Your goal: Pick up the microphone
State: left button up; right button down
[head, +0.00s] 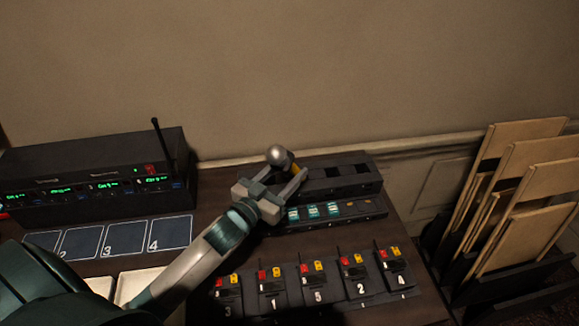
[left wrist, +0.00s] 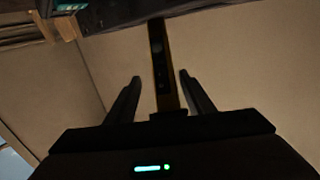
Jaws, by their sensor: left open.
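The microphone (head: 278,155) has a round silver head and a yellowish part below it; it stands out near the back edge of the desk. My left gripper (head: 287,174) is open around its line of sight in the head view, with a finger on either side. In the left wrist view, a dark yellowish shaft with black marks, apparently the microphone (left wrist: 163,70), shows between the open fingers (left wrist: 160,78). I cannot tell whether the fingers touch it. Its lower end is hidden by my gripper. My right gripper is in neither view.
A dark charging rack (head: 345,210) sits just right of my left gripper. Several numbered packs (head: 317,284) line the desk front. A receiver with an antenna (head: 85,180) and numbered mats (head: 120,238) are at left. Wooden boards (head: 525,205) stand at right.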

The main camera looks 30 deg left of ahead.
pick_arm(q)
jog(key=w+p, duration=0.1)
jog(key=w, duration=0.1)
jog(key=w+r+p, duration=0.1)
jog(key=w, duration=0.1)
jog(key=shift+w+a, duration=0.1)
jog(key=shift+w, duration=0.05)
jog(key=shift+w+f, duration=0.1)
jog(key=shift+w, duration=0.35)
grip_shut()
